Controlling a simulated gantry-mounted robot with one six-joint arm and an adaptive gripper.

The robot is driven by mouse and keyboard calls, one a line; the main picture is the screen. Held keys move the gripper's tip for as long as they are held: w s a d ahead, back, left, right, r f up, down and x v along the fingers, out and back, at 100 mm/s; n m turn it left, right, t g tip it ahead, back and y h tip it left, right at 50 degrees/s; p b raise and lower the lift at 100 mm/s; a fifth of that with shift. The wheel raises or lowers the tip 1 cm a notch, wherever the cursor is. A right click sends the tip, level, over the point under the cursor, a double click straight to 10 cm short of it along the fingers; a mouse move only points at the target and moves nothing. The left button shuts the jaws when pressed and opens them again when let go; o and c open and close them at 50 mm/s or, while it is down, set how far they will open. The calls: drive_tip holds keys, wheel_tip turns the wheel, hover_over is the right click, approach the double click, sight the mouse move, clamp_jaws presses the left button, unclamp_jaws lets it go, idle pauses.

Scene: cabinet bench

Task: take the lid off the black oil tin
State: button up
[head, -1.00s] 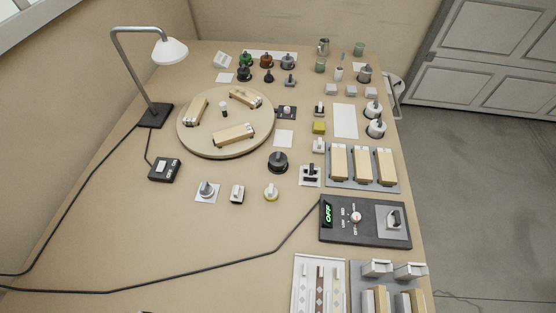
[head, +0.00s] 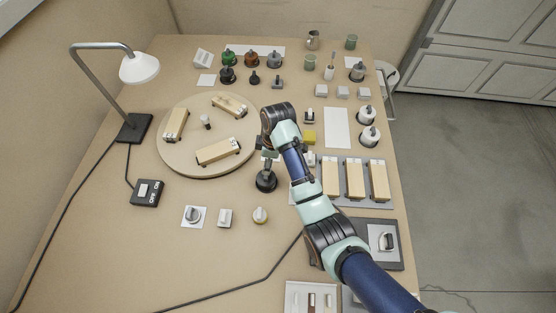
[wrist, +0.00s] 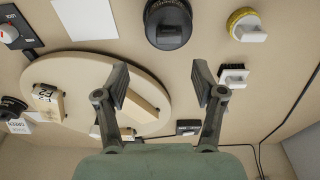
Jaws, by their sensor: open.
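A round black tin (head: 266,183) with a black lid and raised grip stands right of the turntable. It also shows at the top of the wrist view (wrist: 167,24), beyond my fingertips, and its lid looks seated. My gripper (head: 268,155) is just behind and above this tin in the head view. In the wrist view my gripper (wrist: 161,82) is open, with nothing between its fingers. A smaller black lidded pot (head: 228,75) stands at the back left. I cannot read a label on either, so which is the oil tin is unclear.
The round wooden turntable (head: 180,158) carries wooden blocks left of my gripper. A yellow round piece (head: 260,215) and a white-handled piece (head: 225,217) stand in front. A grey tray (head: 328,203) with wooden blocks is to the right. The lamp (head: 139,68) stands far left.

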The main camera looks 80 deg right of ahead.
sight(266, 176)
drive_tip(key=f+b, duration=0.1)
drive_tip(key=f, duration=0.1)
drive_tip(key=a+f+b, duration=0.1)
drive_tip(key=f, duration=0.2)
drive_tip(key=f+b, duration=0.1)
drive_tip(key=f, duration=0.2)
drive_tip(key=shift+w+a+f, duration=0.1)
drive_tip(key=shift+w+a, duration=0.05)
drive_tip(key=shift+a, duration=0.1)
drive_tip(key=shift+d, duration=0.1)
drive_tip(key=c, duration=1)
